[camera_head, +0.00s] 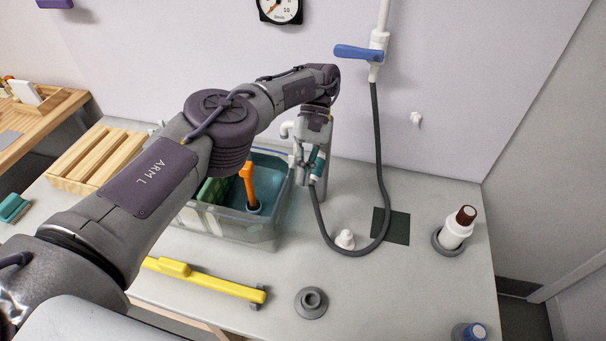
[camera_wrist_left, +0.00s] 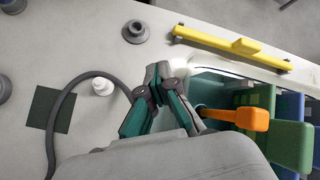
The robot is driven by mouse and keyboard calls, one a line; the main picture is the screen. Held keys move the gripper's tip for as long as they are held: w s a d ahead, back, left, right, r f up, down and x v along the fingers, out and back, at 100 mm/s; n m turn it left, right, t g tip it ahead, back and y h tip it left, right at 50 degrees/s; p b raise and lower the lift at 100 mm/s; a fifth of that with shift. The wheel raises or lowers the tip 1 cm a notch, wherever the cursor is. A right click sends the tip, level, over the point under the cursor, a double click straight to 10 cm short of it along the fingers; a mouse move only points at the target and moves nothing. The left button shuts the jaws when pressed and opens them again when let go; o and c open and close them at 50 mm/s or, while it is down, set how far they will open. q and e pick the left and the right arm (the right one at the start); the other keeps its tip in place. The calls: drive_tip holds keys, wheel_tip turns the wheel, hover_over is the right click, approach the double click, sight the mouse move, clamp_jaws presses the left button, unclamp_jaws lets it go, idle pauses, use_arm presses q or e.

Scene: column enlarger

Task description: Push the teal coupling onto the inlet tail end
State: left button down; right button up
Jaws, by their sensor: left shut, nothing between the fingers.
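My left gripper (camera_head: 309,172) is beside the right end of the clear tank, pointing down. In the left wrist view its fingertips (camera_wrist_left: 158,74) are together, with nothing seen between them. A dark grey hose (camera_head: 378,150) hangs from the wall valve, loops over the counter and rises to the gripper. In the left wrist view the hose (camera_wrist_left: 68,96) passes out of sight behind a finger. Teal and white parts (camera_head: 317,166) show at the hose's upper end, against the fingers. I cannot tell the coupling from the teal finger parts, nor make out the inlet tail end. My right gripper is out of view.
The clear tank (camera_head: 240,232) holds an orange-handled tool (camera_head: 249,184). A yellow bar (camera_head: 200,278), a grey ring (camera_head: 311,302), a white knob (camera_head: 345,239) and a white bottle (camera_head: 458,228) stand around. The blue-handled valve (camera_head: 360,53) is above.

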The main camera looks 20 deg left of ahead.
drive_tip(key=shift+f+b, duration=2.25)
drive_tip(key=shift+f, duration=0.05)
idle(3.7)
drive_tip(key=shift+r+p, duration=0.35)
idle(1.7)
